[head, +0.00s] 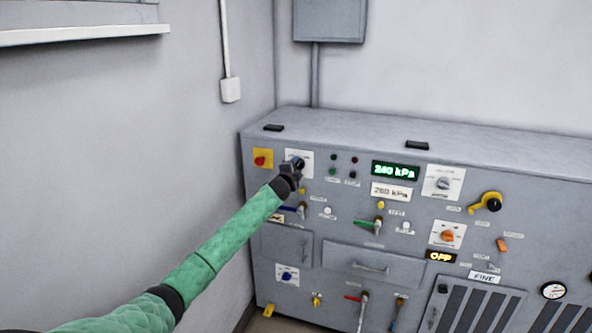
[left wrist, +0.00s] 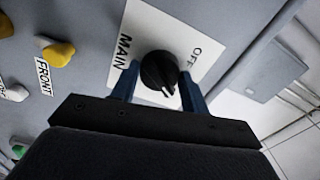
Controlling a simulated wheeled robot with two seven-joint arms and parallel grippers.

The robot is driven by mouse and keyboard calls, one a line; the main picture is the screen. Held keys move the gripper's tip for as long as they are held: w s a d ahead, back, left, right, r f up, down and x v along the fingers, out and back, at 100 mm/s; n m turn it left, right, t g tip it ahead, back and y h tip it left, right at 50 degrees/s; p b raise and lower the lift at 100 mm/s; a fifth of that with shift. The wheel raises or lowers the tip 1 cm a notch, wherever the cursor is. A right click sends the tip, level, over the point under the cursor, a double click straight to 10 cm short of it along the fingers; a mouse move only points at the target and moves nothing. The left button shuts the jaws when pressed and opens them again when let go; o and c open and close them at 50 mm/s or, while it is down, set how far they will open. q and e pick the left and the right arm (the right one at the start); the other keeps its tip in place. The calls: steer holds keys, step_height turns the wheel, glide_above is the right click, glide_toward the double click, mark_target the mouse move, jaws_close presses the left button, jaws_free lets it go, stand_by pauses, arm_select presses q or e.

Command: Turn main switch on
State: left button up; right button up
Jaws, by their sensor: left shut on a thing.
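The main switch (left wrist: 160,72) is a black rotary knob on a white plate lettered MAIN, with OFF printed at one side, in the left wrist view. In the head view its white plate (head: 306,157) sits at the upper left of the grey panel, mostly behind my gripper. My left gripper (left wrist: 158,84) has its two blue fingers on either side of the knob, shut on it. It also shows in the head view (head: 297,164) at the end of the green-sleeved arm. The knob's pointer mark faces the lower part of the wrist view. My right gripper is not in view.
A red button on a yellow plate (head: 262,159) is just left of the switch. The green display (head: 395,171) reads 240 kPa, and an amber display (head: 440,256) reads OFF. Valve levers, knobs and drawer handles stand out from the panel below and right.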

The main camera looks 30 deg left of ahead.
arm_select(q)
steer(key=shift+f+m, duration=0.1)
steer(key=shift+m, duration=1)
steer(key=o, duration=1)
steer(key=shift+d, duration=0.1)
steer(key=b+v, duration=0.2)
steer(key=v, duration=0.5)
steer(key=shift+s+b, duration=0.35)
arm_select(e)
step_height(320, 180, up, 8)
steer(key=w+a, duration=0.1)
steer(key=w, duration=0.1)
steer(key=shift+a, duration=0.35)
